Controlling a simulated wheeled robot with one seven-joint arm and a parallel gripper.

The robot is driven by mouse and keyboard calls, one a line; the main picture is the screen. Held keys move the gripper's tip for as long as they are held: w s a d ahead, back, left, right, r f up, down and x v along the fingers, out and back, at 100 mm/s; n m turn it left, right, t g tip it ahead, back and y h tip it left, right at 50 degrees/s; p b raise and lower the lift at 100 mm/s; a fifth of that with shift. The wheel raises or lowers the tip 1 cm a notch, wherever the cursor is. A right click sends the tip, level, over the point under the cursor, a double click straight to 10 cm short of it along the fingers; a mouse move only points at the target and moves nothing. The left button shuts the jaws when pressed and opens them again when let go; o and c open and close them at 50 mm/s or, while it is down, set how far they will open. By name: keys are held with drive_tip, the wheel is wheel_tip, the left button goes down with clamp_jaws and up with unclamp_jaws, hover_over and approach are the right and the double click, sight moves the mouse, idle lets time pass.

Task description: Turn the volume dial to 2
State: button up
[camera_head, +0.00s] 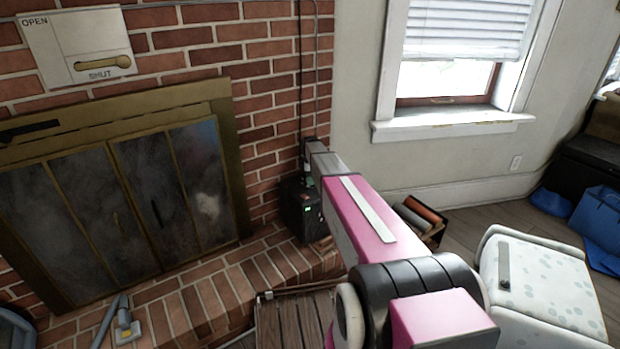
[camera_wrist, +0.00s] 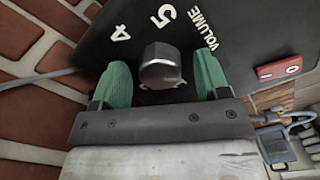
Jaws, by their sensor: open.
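The volume dial (camera_wrist: 160,68) is a round metallic knob on a dark panel (camera_wrist: 245,35) in the wrist view. The figures 4 and 5 and the word VOLUME are printed above it; no 2 shows. My gripper (camera_wrist: 163,82) is open, its two green fingers on either side of the dial with a gap visible at each side. I cannot tell how deep the fingers reach along the dial. In the head view, a dark box with a small green light (camera_head: 303,208) stands by the brick wall, partly hidden by my arm. The dial does not show there.
A brass-framed fireplace (camera_head: 130,190) stands left of the box, above a brick hearth (camera_head: 185,297). A red switch plate (camera_wrist: 279,68) is on the panel, right of the dial. A crate of rolls (camera_head: 420,219) and a spotted white seat (camera_head: 540,285) stand at right.

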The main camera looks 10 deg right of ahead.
drive_tip(key=c, duration=0.9)
drive_tip(key=shift+c, duration=0.2)
drive_tip(key=m, duration=0.5)
drive_tip(key=shift+m, duration=0.4)
drive_tip(key=m, duration=1)
drive_tip(key=shift+m, duration=2.7)
